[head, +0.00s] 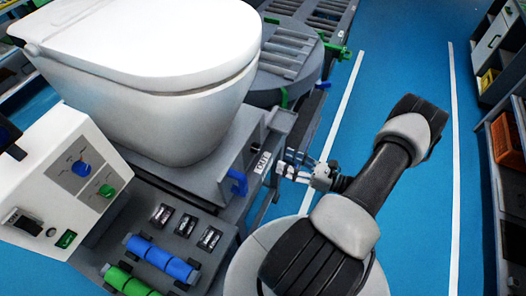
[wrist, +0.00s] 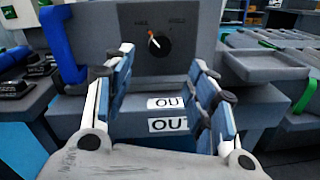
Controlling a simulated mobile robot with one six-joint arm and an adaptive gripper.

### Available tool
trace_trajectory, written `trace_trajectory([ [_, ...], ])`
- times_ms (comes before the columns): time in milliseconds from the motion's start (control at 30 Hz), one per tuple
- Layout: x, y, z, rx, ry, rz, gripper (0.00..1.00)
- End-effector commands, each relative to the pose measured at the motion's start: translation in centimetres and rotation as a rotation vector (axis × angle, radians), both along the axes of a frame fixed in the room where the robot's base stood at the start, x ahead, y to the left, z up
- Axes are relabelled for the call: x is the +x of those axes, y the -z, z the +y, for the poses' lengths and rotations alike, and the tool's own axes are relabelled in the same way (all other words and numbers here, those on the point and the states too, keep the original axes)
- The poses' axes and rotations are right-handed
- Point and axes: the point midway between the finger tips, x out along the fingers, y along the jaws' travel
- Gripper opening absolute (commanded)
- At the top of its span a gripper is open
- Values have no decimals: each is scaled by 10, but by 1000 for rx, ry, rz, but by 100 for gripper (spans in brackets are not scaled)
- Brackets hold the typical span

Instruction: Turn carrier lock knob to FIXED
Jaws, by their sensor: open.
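The carrier lock knob (wrist: 158,43) is a round dark knob with a red and white pointer on the grey carrier face (wrist: 100,40). Its pointer tilts to the upper left. Two small labels sit above it, too blurred to read surely. In the wrist view my gripper (wrist: 160,62) is open, one finger either side of and below the knob, with nothing between them. I cannot tell any contact with the knob. In the head view my gripper (head: 284,164) is at the right side of the carrier (head: 228,165), where the knob's face is hidden.
A blue handle (wrist: 62,45) is left of the knob; it also shows in the head view (head: 238,183). "OUT" labels (wrist: 168,124) are below. A white toilet (head: 150,75) stands on the carrier. A control box (head: 65,180) is at left. Blue floor is clear at right.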

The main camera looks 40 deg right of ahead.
Motion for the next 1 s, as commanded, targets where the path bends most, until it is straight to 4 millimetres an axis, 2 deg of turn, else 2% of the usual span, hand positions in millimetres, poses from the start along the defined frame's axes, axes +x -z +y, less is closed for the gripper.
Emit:
trace_trajectory([
  [33,12,1,6,0,-6,0,52],
  [200,46,1,18,0,-6,-1,52],
  [433,80,1,30,-1,-4,0,52],
  [600,90,0,33,-1,-1,-1,52],
  [867,91,0,33,-1,0,0,52],
  [1000,91,0,33,-1,0,0,44],
])
